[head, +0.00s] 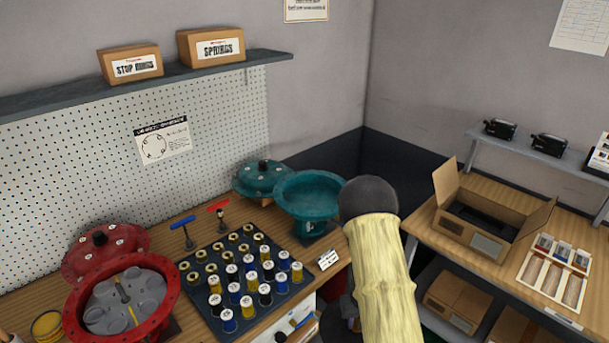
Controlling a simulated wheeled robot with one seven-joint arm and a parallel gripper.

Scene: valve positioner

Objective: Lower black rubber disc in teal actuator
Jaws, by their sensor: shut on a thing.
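The teal actuator (307,201) stands open at the back right of the left bench, a round bowl on a narrower body. Its inside looks empty where I can see it. Its teal lid (262,178) lies just left of it. My arm rises from the bottom in a pale yellow padded cover and ends in a dark rounded part in front of the actuator's right side. I cannot tell whether this dark part is an arm joint or the black rubber disc. My gripper's fingers do not show, so I cannot see what they hold.
A red actuator (78,318) with a grey plate inside stands at left, its lid behind. An open carton (484,253) stands on the right bench. A gap separates the benches.

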